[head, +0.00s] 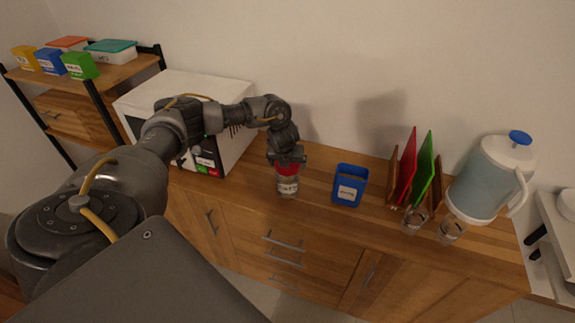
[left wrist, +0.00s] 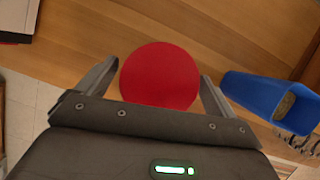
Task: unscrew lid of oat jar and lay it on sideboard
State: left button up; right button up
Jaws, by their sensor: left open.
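The oat jar (head: 287,187) stands upright on the wooden sideboard (head: 318,168), a clear jar with a label and a red lid (head: 287,169). The round red lid fills the middle of the left wrist view (left wrist: 160,76). My left gripper (head: 287,160) points down from above the jar. In the left wrist view its two fingers (left wrist: 158,88) are open, one on each side of the lid, with the lid between them. I cannot tell whether either finger touches the lid. The lid is on the jar. My right gripper is not in view.
A blue container (head: 350,186) stands right of the jar. Farther right are a rack with red and green boards (head: 415,172), two small glasses (head: 414,219) and a water jug (head: 488,180). A white microwave (head: 228,140) stands left. The sideboard's front edge is close to the jar.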

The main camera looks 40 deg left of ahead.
pick_arm(q)
jog(key=shift+f+m+b, duration=0.15)
jog(key=shift+m+b, duration=0.25)
jog(key=shift+b, duration=0.2)
jog(key=m+h+b, duration=0.1)
jog(key=m+b, duration=0.3)
jog(key=shift+t+h+b, duration=0.4)
jog(key=m+h+b, duration=0.1)
jog(key=m+b, duration=0.1)
jog(key=m, duration=0.1)
jog(key=shift+b, duration=0.3)
jog(key=shift+m+h, duration=0.3)
jog(key=shift+m, duration=0.4)
jog(key=shift+r, duration=0.2)
